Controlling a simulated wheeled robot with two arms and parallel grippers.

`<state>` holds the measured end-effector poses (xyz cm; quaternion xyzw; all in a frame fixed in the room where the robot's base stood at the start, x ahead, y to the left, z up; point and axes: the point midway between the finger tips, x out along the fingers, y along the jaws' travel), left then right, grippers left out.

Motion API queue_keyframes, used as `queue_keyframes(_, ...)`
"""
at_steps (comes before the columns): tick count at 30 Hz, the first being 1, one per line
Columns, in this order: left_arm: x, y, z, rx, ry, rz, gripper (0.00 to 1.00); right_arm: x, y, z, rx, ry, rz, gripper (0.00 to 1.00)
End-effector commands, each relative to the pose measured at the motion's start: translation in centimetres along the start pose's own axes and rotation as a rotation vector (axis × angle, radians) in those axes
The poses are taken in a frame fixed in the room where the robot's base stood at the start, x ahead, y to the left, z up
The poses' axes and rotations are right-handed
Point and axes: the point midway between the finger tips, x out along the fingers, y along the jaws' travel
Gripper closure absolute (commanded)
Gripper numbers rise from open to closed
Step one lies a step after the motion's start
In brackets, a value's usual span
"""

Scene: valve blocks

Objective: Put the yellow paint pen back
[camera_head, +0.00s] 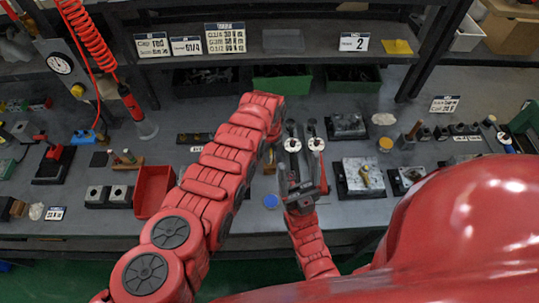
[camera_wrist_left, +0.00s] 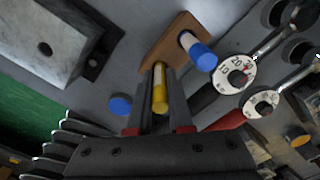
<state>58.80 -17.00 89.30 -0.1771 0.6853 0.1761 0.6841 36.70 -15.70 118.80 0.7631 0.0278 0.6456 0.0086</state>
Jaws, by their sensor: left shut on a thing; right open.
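The yellow paint pen (camera_wrist_left: 160,92) is between the fingers of my left gripper (camera_wrist_left: 160,104), which is shut on it. The pen's far end meets the near end of a wooden pen rack (camera_wrist_left: 170,40) in the left wrist view; I cannot tell whether it sits in a hole or just above one. A blue-capped pen (camera_wrist_left: 196,50) stands in the same rack. In the head view my left arm hides the left gripper and the yellow pen. My right gripper (camera_head: 303,190) is open, low in the middle of the bench.
Two dial wrenches (camera_wrist_left: 240,74) lie close right of the rack. A blue disc (camera_wrist_left: 120,104) lies on the bench to its left. A metal block (camera_wrist_left: 50,40) is at the upper left. In the head view a red bin (camera_head: 154,190) stands left of my left arm.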

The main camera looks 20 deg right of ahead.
Motion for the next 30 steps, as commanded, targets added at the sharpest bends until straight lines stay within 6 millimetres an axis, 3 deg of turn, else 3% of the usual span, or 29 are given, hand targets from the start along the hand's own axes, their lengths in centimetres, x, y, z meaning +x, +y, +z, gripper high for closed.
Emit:
queue_keyframes(1, 0.2, 0.0, 0.0, 0.000, 0.000, 0.000, 0.80, -0.2, 0.0, 0.0, 0.000, 0.000, 0.000, 0.28)
queue_keyframes(6, 0.1, 0.0, 0.0, 0.000, 0.000, 0.000, 0.52, -0.1, 0.0, 0.0, 0.000, 0.000, 0.000, 0.28)
queue_keyframes(19, -0.8, 0.0, 0.1, -0.001, 0.000, 0.001, 0.52, 0.7, 0.0, -0.1, 0.000, 0.000, 0.000, 0.28)
queue_keyframes(26, -4.0, -0.1, 0.2, -0.002, -0.002, -0.007, 0.52, 2.3, 0.1, -0.4, 0.000, 0.000, 0.000, 0.28)
queue_keyframes(30, -5.2, -0.1, 0.1, 0.000, -0.001, -0.003, 0.52, 1.0, 0.1, -0.2, 0.000, 0.000, 0.000, 0.28)
